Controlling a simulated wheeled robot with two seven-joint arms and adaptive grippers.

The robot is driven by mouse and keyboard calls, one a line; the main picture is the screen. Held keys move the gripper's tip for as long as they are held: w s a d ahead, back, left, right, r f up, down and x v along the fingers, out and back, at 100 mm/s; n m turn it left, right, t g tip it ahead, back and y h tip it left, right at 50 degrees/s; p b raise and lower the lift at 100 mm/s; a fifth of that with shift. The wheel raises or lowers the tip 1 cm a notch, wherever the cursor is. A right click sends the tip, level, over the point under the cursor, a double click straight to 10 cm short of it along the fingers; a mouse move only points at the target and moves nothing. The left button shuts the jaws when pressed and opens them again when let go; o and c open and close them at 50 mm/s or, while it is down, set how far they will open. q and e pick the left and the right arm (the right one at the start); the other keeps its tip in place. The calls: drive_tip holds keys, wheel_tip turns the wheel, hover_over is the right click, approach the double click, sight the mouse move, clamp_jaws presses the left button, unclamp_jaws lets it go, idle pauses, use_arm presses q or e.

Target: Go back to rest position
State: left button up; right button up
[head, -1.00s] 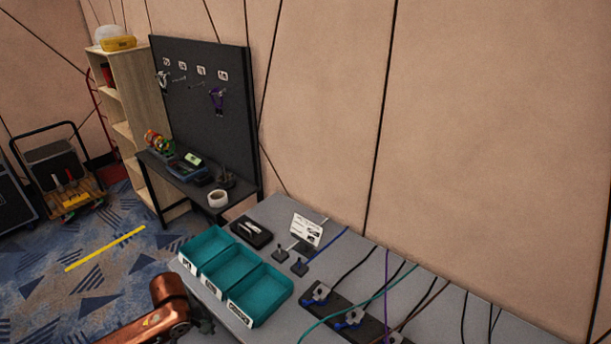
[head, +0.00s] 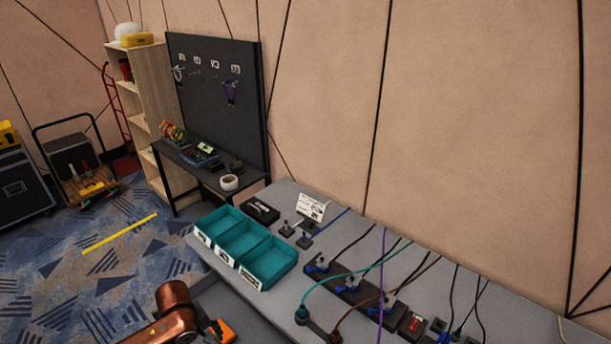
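A copper-coloured link of my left arm (head: 172,318) comes in at the bottom left of the head view, low and in front of the grey table (head: 335,240). My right arm and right gripper are not in view.
Teal bins (head: 268,264) stand at the table's left end. A dark strip of cable connectors (head: 350,285) and a small sign (head: 311,207) are on the table. A pegboard (head: 217,110), shelf (head: 152,105) and cart (head: 78,168) stand behind. Carpet at left is mostly clear.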

use_arm(q)
drive_tip(key=s+d+f+m+t+h, duration=0.2)
drive_tip(key=s+d+f+m, duration=0.45)
drive_tip(key=s+f, duration=0.3)
drive_tip(key=s+a+f+m+y, duration=0.1)
drive_tip(key=s+a+f+y, duration=0.1)
drive_tip(key=s+a, duration=0.55)
drive_tip(key=s+a+f+m+y, duration=0.15)
drive_tip(key=s+a, duration=0.25)
drive_tip(key=s, duration=0.6)
wheel_tip(320, 180, down, 30)
drive_tip(key=s+g+b, duration=0.1)
drive_tip(key=s, duration=0.1)
drive_tip(key=s+f+m+g+b, duration=0.1)
drive_tip(key=s+f, duration=1.8)
drive_tip(key=s, duration=0.2)
drive_tip(key=shift+d+f+g+h, duration=0.15)
drive_tip(key=shift+d+g+h, duration=0.15)
drive_tip(key=shift+d+h, duration=0.15)
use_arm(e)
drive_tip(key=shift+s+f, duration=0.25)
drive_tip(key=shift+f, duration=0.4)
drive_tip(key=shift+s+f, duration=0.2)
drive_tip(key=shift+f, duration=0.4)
